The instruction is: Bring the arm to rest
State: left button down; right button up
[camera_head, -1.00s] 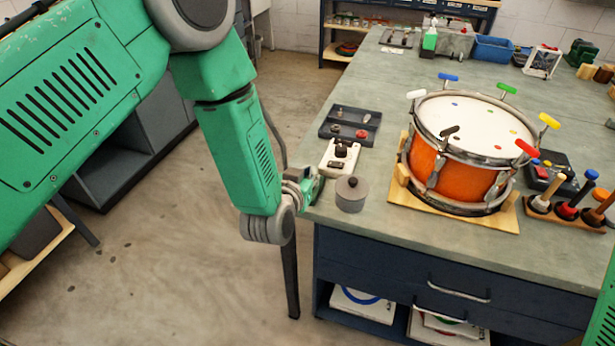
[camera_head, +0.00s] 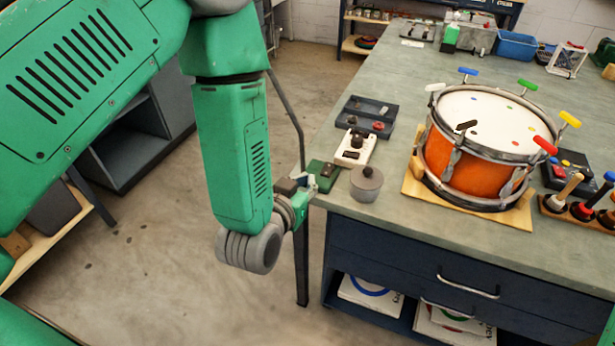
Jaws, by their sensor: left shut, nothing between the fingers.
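My green left arm comes in from the left and hangs down beside the bench. My left gripper (camera_head: 302,188) is small in view, just off the bench's left edge near the front corner. It is shut with nothing seen in it. Its fingertips are close to a small green block (camera_head: 324,176) with a dark top on the bench corner; I cannot tell whether they touch. My right gripper is not in view.
A grey lidded pot (camera_head: 366,187), a white device (camera_head: 353,149) and a dark parts tray (camera_head: 366,116) stand near the bench's left edge. An orange drum (camera_head: 467,165) with coloured keys sits further right. Floor left of the bench (camera_head: 150,260) is clear.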

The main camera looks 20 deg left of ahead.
pick_arm(q)
jog(key=s+a+f+g+b, duration=0.25)
jog(key=s+f, duration=0.25)
jog(key=f, duration=0.3)
jog(key=s+a+f+g+b, duration=0.2)
jog(key=s+f+g, duration=0.2)
jog(key=s+f, duration=0.3)
jog(key=s+a+f+g+b, duration=0.1)
jog(key=s+a+f+g, duration=0.2)
jog(key=s, duration=0.4)
jog(key=s+a+f+g+b, duration=0.1)
jog(key=s+a+f+g, duration=0.2)
jog(key=s+f, duration=0.3)
jog(key=shift+s+g+y, duration=0.3)
jog(key=shift+s+g, duration=0.35)
jog(key=shift+s, duration=0.6)
jog(key=shift+w+f, duration=0.15)
